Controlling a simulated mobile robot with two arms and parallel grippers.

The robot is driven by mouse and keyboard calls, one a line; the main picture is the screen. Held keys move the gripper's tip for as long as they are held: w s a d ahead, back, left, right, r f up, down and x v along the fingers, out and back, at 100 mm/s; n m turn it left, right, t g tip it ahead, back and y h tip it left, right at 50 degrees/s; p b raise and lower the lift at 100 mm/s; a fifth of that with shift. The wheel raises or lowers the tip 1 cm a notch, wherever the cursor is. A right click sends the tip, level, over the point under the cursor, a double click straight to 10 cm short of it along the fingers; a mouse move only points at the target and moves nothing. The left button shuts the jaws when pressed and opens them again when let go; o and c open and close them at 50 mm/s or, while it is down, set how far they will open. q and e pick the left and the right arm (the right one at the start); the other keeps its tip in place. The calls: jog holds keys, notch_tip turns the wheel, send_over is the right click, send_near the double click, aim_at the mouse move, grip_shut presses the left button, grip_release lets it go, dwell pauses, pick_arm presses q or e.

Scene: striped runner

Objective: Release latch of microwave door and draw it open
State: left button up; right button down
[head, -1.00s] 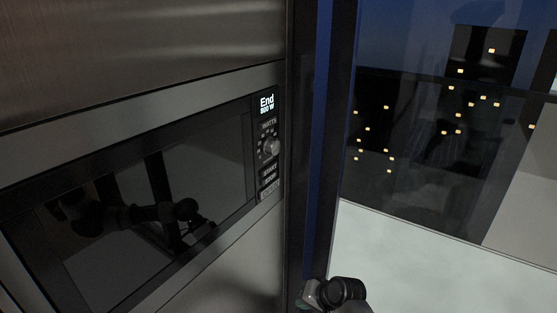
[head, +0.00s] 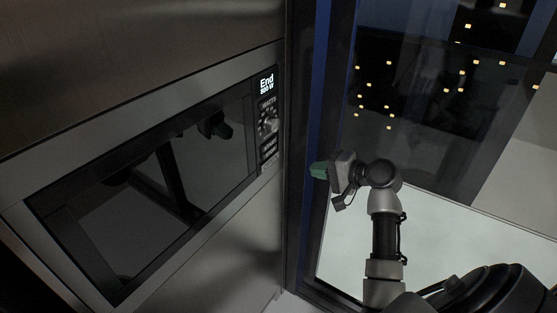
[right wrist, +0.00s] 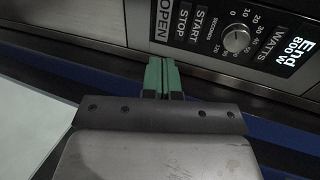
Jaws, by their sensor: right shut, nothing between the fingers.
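The microwave (head: 150,185) is built into a steel front at the left in the head view, and its dark glass door is shut. Its control panel (head: 268,120) is on the right side, with a lit "End 800 W" display, a knob and buttons. In the right wrist view the OPEN button (right wrist: 163,22) lies just beyond my green fingertips. My right gripper (head: 319,170) is shut and empty, to the right of the panel and apart from it in the head view. The fingers also show in the right wrist view (right wrist: 162,76). My left gripper is not in view.
A dark vertical frame (head: 305,130) stands right of the microwave, beside a large window (head: 450,120) showing lit squares. A pale surface (head: 430,225) lies beyond the glass. Steel panels (head: 130,50) surround the microwave.

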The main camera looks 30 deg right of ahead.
aim_at(271, 160)
jog(key=x, duration=0.4)
jog(key=p+x, duration=0.1)
jog(key=x, duration=0.3)
jog(key=r+p+x, duration=0.1)
jog(key=x, duration=0.3)
jog(key=shift+w+a, duration=0.1)
jog(key=shift+a, duration=0.1)
jog(key=shift+w+a+p, duration=0.1)
jog(key=shift+w+p, duration=0.2)
